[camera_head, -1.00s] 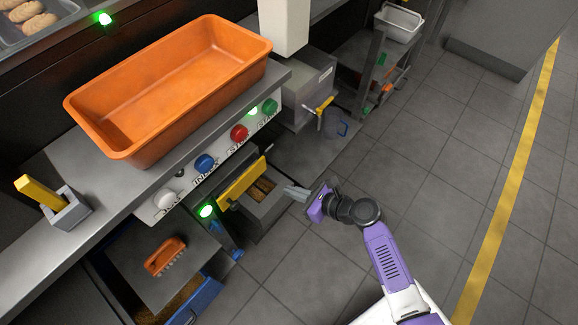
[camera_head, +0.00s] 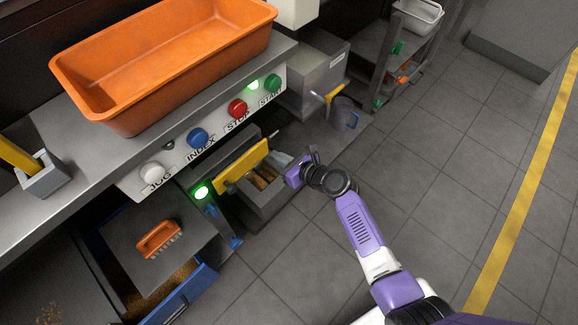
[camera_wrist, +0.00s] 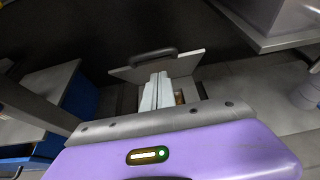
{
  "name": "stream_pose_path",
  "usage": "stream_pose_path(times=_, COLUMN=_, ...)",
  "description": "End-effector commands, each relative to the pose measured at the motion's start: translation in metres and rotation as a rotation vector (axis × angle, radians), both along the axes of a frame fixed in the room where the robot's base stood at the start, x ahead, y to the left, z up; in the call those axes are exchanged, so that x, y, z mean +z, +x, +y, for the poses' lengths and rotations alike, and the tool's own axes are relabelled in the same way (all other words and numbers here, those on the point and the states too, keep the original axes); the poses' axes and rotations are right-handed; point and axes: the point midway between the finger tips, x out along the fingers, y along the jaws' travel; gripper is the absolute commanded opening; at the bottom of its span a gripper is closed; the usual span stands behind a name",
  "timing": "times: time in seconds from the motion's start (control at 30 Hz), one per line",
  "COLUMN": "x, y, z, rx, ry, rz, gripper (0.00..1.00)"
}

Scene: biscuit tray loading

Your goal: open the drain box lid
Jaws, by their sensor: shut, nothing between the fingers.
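The drain box (camera_head: 265,203) is a grey open-topped box low beside the counter, with brown contents showing inside. A yellow panel (camera_head: 241,166) stands tilted up along its far side, and the opening is partly uncovered. In the wrist view a raised grey plate (camera_wrist: 182,66) with a dark handle (camera_wrist: 153,57) stands just beyond my fingers; it looks like the lid. My gripper (camera_head: 280,159) is shut and empty, over the box's right end close to the raised panel. Its fingers also show in the wrist view (camera_wrist: 156,92). Whether they touch the plate I cannot tell.
An orange tub (camera_head: 165,65) sits on the counter above a button panel (camera_head: 212,130). Left of the box are an orange brush (camera_head: 159,238) and a blue-edged bin (camera_head: 190,292). A grey bin (camera_head: 313,75) and a jug (camera_head: 345,114) stand behind. The floor at right is clear.

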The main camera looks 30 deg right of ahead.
Motion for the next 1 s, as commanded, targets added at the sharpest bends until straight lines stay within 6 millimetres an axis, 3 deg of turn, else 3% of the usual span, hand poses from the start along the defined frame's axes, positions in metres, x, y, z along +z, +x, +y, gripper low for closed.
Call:
stream_pose_path(times=0.2, x=0.009, y=0.02, z=0.006, rx=-0.001, ry=0.0, rz=-0.001, gripper=0.0)
stream_pose_path(times=0.7, x=0.015, y=0.026, z=0.008, rx=-0.001, ry=0.0, rz=-0.001, gripper=0.0)
stream_pose_path(times=1.0, x=0.044, y=0.064, z=0.021, rx=0.001, ry=0.001, rz=-0.001, gripper=0.0)
